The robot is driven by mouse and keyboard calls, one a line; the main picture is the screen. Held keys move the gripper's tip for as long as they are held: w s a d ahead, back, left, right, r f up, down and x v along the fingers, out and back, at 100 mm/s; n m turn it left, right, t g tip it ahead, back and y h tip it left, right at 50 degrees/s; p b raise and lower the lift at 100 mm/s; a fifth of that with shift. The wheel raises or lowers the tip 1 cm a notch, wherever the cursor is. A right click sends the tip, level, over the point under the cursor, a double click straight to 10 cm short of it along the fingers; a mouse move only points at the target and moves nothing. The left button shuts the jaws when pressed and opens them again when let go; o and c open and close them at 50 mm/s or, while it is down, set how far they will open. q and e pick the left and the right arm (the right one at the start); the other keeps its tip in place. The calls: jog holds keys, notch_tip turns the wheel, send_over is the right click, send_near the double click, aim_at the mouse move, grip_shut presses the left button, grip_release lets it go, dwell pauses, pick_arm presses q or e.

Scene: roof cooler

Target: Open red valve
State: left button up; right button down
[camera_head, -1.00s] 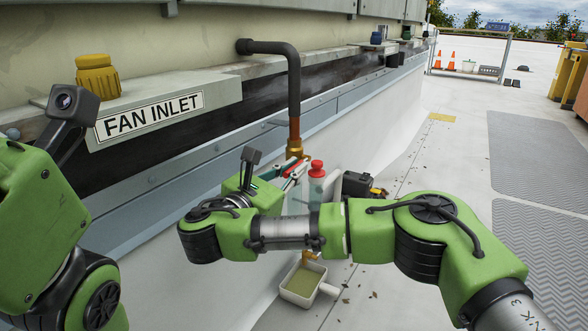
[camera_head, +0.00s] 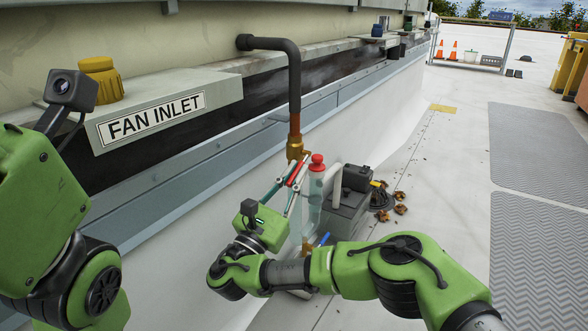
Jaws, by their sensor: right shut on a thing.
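A copper and brass pipe fitting (camera_head: 295,147) hangs at the end of the dark bent pipe (camera_head: 293,80). The red valve's lever (camera_head: 297,173) slants down and left just below it. My right gripper (camera_head: 286,180) reaches up from below with slim fingers, one on each side of the lever, and is shut on it. Its arm partly hides what is below. A clear cylinder (camera_head: 315,190) with a red knob on top stands just right of the gripper. My left arm is at the left edge; its fingers are not visible.
The FAN INLET ledge (camera_head: 215,95) with a yellow cap (camera_head: 100,78) is at upper left. A dark grey box unit (camera_head: 350,205) stands on the floor right of the cylinder, with brown leaves (camera_head: 400,202) nearby.

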jog(key=shift+w+d+f+t+h+b, duration=0.25)
jog(key=shift+f+t+h+b, duration=0.25)
jog(key=shift+t, duration=0.3)
jog(key=c, duration=2.1)
grip_release()
jog(key=shift+f, duration=0.1)
jog(key=v, duration=1.2)
